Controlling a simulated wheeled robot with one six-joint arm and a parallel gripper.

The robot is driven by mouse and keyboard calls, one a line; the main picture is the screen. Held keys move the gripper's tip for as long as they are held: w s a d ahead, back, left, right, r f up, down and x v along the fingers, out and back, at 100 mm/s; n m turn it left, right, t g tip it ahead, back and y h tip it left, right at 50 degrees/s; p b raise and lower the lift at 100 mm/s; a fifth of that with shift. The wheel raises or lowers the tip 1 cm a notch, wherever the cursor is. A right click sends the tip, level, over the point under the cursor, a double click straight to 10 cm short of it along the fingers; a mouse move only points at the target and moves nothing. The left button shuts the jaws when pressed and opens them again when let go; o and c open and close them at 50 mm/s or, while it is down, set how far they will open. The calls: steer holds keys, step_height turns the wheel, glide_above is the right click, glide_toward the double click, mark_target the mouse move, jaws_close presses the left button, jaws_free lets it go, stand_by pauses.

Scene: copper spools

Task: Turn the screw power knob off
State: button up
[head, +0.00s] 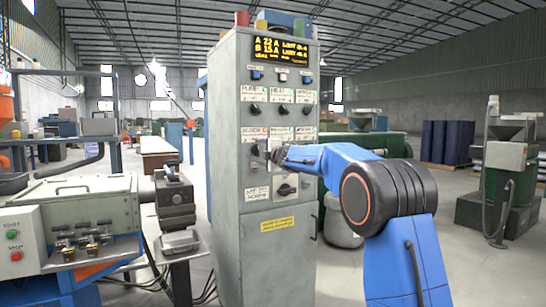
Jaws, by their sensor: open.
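A tall grey control cabinet (230,215) stands in the middle of the head view. Its front has rows of black knobs under small white labels. The middle-row left label (254,134) seems to read "SCREW", though the text is small. The black knob (255,150) under it is partly visible, and I cannot tell its setting. My gripper (264,156) is open at the cabinet front, by this knob. I cannot tell whether it touches the knob. My blue arm reaches in from the right and hides part of the middle row.
Another black knob (285,190) sits lower on the panel, above a yellow label (277,224). A lit display (283,50) is at the top. A machine with a red and green button box (16,243) stands at left. Open floor lies to the right.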

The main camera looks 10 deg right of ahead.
steer(key=v, duration=1.5)
steer(key=s+d+f+m+g+h, duration=0.25)
steer(key=s+f+m, duration=0.2)
steer(key=s, duration=0.45)
steer(key=s+d+f+m+g+h, duration=0.1)
steer(key=s+d+f+m+h, duration=0.25)
steer(key=s, duration=0.65)
steer(key=s+d+f+m+g+h, duration=0.1)
steer(key=s+d+f+m+g, duration=0.1)
steer(key=s+f+m, duration=0.55)
steer(key=s+a+f+m+g, duration=0.1)
steer(key=s+f+g, duration=0.1)
steer(key=s+f, duration=0.4)
steer(key=s+a+f+m+g+y, duration=0.1)
steer(key=s+f, duration=0.6)
steer(key=s, duration=0.9)
steer(key=s+a+f+m+g+y, duration=0.1)
steer(key=s+a+f+m+g, duration=0.2)
steer(key=s+f, duration=0.3)
steer(key=s+g, duration=0.1)
steer(key=s, duration=0.4)
steer(key=shift+s+a+f, duration=0.15)
steer(key=shift+s+f, duration=0.05)
steer(key=shift+f, duration=0.2)
steer(key=shift+m, duration=0.25)
